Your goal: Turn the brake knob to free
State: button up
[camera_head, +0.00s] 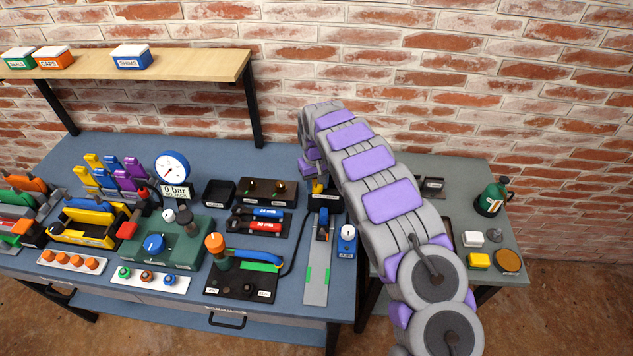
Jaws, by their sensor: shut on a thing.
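My arm reaches from the lower right up to the wall side of the bench, and its wrist bends down there. My gripper (316,180) is at the back of the blue bench, mostly hidden by the wrist. It is shut on a small yellow part (318,188) just above a black labelled block (325,201). I cannot tell which knob is the brake knob, since the labels are too small to read. A blue knob (154,244) sits on a green panel box (186,254). An orange knob (214,242) stands on a black base (228,284). My gripper is apart from both.
A gauge (171,167) reading 0 bar stands behind the green box. Right of the black base are a grey track (316,276) and a blue-faced dial unit (347,238). A grey side table (470,180) holds a green can (492,200). A wooden shelf (190,65) hangs upper left.

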aim_at(315, 184)
jog(key=o, duration=1.1)
jog(key=shift+a, duration=0.1)
jog(key=shift+a+r+p, duration=0.2)
jog(key=shift+r+p, duration=1)
jog(key=shift+r, duration=7.4)
jog(key=shift+d, duration=0.1)
